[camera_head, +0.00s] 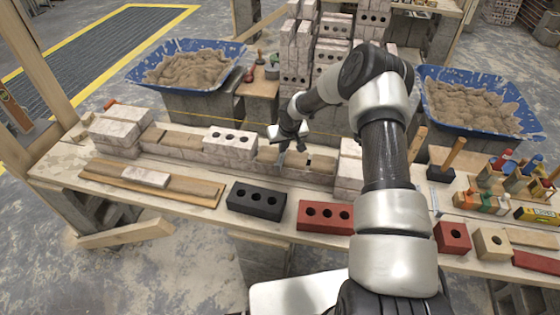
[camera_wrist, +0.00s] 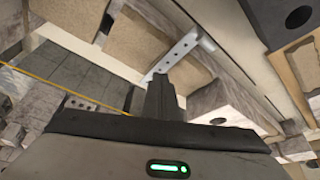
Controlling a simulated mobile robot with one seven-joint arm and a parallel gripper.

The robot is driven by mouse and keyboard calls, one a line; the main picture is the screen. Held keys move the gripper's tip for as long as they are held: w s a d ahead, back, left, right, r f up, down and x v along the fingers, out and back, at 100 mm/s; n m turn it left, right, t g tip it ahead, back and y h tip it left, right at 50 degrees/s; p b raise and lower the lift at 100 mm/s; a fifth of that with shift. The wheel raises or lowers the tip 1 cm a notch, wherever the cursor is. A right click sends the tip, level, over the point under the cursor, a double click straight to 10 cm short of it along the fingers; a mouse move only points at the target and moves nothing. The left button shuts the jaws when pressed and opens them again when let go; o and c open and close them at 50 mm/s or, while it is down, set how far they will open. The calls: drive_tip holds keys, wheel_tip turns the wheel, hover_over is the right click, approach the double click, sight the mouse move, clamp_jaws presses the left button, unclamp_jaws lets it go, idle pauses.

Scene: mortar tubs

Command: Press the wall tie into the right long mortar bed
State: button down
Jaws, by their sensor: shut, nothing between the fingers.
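The right long mortar bed (camera_head: 266,156) is a tan strip on the brick course, between a pale three-hole brick and the right brick stack. My gripper (camera_head: 292,148) is over this bed, pointing down. In the wrist view, the wall tie (camera_wrist: 178,53) is a grey metal strip with holes, lying across the tan mortar (camera_wrist: 190,76). My gripper's fingers (camera_wrist: 161,88) are shut and empty beside the tie's near end. I cannot tell whether they touch it or how deep it sits. In the head view the tie is too small to make out clearly.
The pale three-hole brick (camera_head: 229,140) stands left of the bed, and the brick stack (camera_head: 349,172) stands right. A yellow line (camera_head: 215,121) runs behind the course. Black (camera_head: 256,200) and red (camera_head: 325,216) bricks lie in front. Blue mortar tubs (camera_head: 190,64) stand behind the bench.

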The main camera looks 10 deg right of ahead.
sight(283, 155)
drive_tip(key=shift+f+b, duration=0.8)
drive_tip(key=shift+b, duration=0.25)
idle(3.7)
wheel_tip(283, 155, up, 9)
drive_tip(key=p, duration=0.4)
drive_tip(key=shift+p, duration=0.3)
idle(0.3)
drive_tip(key=shift+r, duration=0.1)
idle(0.4)
